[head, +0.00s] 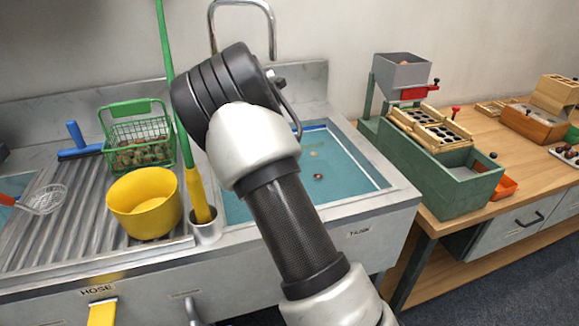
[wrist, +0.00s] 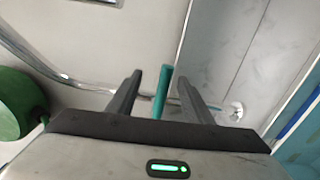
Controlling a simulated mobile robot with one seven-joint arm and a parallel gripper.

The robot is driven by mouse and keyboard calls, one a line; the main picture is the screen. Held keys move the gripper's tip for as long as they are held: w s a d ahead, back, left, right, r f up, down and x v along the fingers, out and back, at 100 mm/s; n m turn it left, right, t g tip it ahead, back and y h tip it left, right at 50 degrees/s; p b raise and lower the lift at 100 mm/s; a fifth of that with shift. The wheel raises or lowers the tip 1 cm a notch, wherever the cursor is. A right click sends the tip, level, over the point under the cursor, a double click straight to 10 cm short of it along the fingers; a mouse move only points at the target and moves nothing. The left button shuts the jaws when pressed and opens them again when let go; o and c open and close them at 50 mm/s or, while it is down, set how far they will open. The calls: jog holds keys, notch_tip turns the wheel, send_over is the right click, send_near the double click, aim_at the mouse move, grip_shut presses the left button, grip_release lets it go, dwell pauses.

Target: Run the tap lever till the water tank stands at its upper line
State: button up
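The water tank (head: 392,183) is the steel basin at the centre, with blue-green water (head: 335,172) and a few small brown bits in it. A blue band (head: 318,127) shows along its far inner wall; the level against an upper line is unclear. The chrome tap spout (head: 212,22) arches behind my arm. My gripper is hidden in the head view. In the wrist view my gripper (wrist: 160,95) is open, with a teal rod (wrist: 163,88) between its fingers and gaps on both sides. I cannot tell for certain whether this is the tap lever.
A tall green pole (head: 165,45) rises beside my arm. A chrome pipe (wrist: 70,82) crosses the wrist view. A wooden bench (head: 545,180) stands right.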

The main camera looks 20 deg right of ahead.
jog(key=shift+f, duration=0.15)
jog(key=shift+s, duration=0.1)
jog(key=s+b, duration=0.3)
jog(key=s, duration=0.5)
jog(key=shift+s, duration=0.4)
jog(key=shift+d, duration=0.1)
